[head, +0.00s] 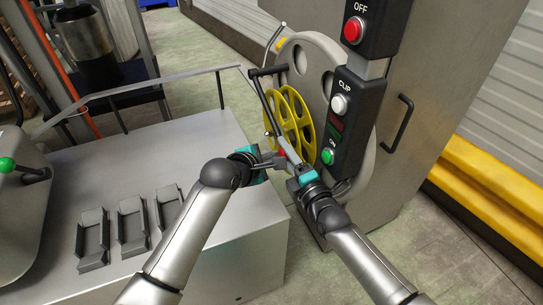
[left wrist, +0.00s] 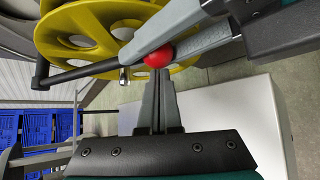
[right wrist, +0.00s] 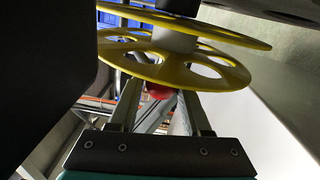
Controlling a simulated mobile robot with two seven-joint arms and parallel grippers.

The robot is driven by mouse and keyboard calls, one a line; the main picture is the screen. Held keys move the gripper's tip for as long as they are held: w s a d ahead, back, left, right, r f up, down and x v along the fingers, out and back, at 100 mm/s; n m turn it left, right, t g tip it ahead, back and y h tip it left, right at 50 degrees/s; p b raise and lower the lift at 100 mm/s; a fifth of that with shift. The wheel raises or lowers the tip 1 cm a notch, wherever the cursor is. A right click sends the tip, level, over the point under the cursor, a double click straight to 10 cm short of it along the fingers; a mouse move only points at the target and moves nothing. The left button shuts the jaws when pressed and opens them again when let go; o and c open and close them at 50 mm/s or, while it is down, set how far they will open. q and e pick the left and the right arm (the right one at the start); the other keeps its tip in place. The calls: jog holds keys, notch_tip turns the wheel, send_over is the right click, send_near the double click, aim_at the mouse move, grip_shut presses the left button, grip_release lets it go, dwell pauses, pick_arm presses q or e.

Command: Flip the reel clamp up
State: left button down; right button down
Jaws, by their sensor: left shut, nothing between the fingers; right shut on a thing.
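The reel clamp (head: 262,95) is a thin dark bar slanting down beside the yellow reel (head: 302,112). Its red ball knob (left wrist: 158,54) sits at the lower end of the bar in the left wrist view. My right gripper (head: 287,152) is shut on the red knob, which shows between its fingers in the right wrist view (right wrist: 158,90). My left gripper (head: 275,162) is shut and empty, its fingertips close below the knob (left wrist: 158,72). In the head view the fingers mostly hide the knob.
A control box with a white CLIP button (head: 340,104) and a green button (head: 327,156) stands right of the reel. A red OFF button (head: 353,30) is above it. A grey metal table (head: 225,235) with several small brackets lies to the left. Blue crates (left wrist: 40,132) stand beyond.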

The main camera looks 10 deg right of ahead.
jog(key=shift+s+f, duration=0.1)
jog(key=shift+f, duration=0.3)
pick_arm(q)
jog(key=shift+s+d+r, duration=0.2)
jog(key=shift+s+r, duration=0.15)
jog(key=shift+r, duration=0.35)
pick_arm(e)
jog(key=c, duration=0.7)
grip_release()
jog(key=shift+o, duration=1.4)
jog(key=shift+r, duration=0.2)
